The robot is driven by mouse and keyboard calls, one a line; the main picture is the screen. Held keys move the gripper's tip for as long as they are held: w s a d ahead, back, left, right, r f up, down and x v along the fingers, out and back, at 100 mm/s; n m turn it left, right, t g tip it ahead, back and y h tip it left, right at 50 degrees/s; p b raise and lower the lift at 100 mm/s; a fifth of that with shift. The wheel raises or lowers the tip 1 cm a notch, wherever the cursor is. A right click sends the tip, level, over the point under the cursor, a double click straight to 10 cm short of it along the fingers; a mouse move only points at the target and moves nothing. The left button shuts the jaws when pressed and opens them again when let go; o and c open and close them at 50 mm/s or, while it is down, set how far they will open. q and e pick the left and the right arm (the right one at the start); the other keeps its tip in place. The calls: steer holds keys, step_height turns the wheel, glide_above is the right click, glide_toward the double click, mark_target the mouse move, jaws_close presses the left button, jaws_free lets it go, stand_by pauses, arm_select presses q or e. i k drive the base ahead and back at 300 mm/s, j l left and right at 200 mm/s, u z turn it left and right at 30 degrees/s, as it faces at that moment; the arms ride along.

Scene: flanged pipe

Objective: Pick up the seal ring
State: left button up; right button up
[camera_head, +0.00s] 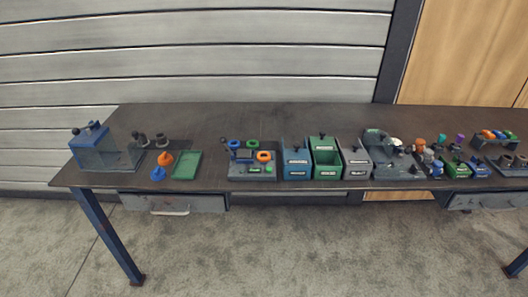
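No part labelled as the seal ring can be made out. The ring-shaped parts I see are on a small grey stand left of the table's middle: an orange ring (264,156) at its right, a blue ring (233,145) at the back left and a green ring (252,143) at the back. The parts are small, so I cannot tell which one is the seal ring. Neither of my grippers is in view, and nothing is seen touching the rings.
The long dark table (215,120) has a clear back strip. Right of the rings stand a blue bin (295,171), a green bin (327,171) and a grey bin (357,172). A green tray (187,165), orange and blue cones and a blue-topped box (91,136) are left. Several small parts crowd the right.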

mark_target(259, 157)
steer(key=i+l+u, duration=0.1)
steer(key=l, duration=0.25)
steer(key=i+l+u, duration=0.1)
steer(key=l, duration=0.25)
steer(key=i+l+u, duration=0.1)
steer(key=i+l, duration=0.15)
steer(key=l, duration=0.15)
steer(key=i+l+u, duration=0.1)
steer(key=l, duration=0.25)
